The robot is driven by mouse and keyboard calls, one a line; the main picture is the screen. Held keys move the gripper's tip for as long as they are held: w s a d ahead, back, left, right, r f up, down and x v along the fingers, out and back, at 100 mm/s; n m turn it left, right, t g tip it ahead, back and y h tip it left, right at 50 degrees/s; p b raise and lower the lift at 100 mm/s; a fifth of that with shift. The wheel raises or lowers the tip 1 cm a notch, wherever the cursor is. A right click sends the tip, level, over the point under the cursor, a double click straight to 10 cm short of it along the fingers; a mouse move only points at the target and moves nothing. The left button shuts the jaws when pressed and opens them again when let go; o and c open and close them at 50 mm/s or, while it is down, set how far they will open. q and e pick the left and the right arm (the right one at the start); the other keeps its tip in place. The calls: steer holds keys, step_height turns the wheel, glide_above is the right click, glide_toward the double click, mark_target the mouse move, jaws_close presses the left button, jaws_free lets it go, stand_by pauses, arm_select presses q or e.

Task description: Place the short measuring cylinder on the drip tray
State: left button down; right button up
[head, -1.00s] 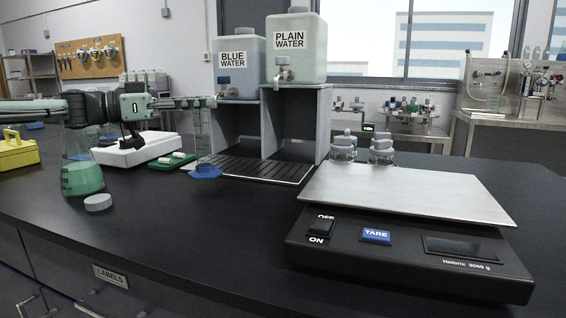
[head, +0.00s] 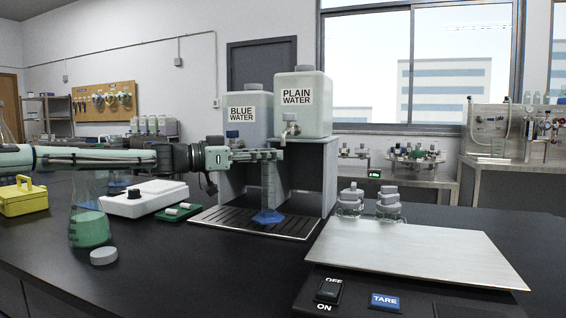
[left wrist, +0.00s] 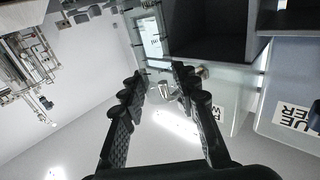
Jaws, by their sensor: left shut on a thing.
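The short measuring cylinder (head: 268,190) is clear and upright, with a blue base (head: 267,217). My left gripper (head: 266,155) is shut on its upper part; in the left wrist view its clear graduated wall (left wrist: 150,32) shows at the fingertips. The drip tray (head: 298,230) is a dark slatted plate with a light metal rim, in front of the water tanks' stand. The cylinder's base appears over the tray's slats; I cannot tell whether it touches them. My right gripper is not in view.
The blue water tank (head: 249,112) and plain water tank (head: 300,103) stand on a grey stand (head: 322,170) behind the tray. A balance (head: 420,255) is at right, with several grey-capped bottles behind it. A flask (head: 89,225) of green liquid stands at left.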

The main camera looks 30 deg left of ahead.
arm_select(q)
steer(key=w, duration=0.1)
steer(key=w+d+f, duration=0.1)
steer(key=w+d, duration=0.1)
steer(key=shift+w+f, duration=0.15)
steer(key=shift+f, duration=0.1)
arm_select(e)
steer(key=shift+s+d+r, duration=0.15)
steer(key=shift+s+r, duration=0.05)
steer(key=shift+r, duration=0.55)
arm_select(q)
steer(key=shift+d, duration=0.1)
steer(key=shift+f+b, duration=0.15)
steer(key=shift+b, duration=0.2)
steer(key=c, duration=1.1)
jaws_free()
steer(key=shift+c, duration=0.2)
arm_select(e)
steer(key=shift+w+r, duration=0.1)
